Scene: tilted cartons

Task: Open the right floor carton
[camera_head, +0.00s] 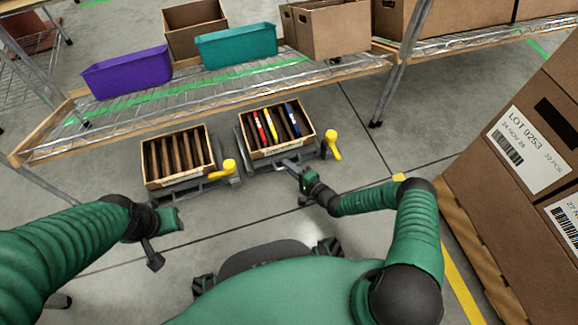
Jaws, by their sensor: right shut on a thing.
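The right floor carton (297,146) stands on a low dark stand (257,168). Its top is uncovered, and red, yellow and blue flat items stand between its dividers. A yellow-ended handle (332,140) sticks out at the stand's right side. My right gripper (291,166) reaches the stand's front edge, just below the carton, and is shut on what looks like a part of that edge; its fingertips are small and partly hidden. My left gripper (154,258) hangs over bare floor at the left, away from both cartons; its finger gap is unclear.
The left floor carton (176,181), with brown dividers, stands beside it with a yellow handle (229,166). A wire shelf (300,82) above bears a purple bin (127,74), a teal bin (236,46) and cartons. Large stacked cartons (490,190) stand close at right.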

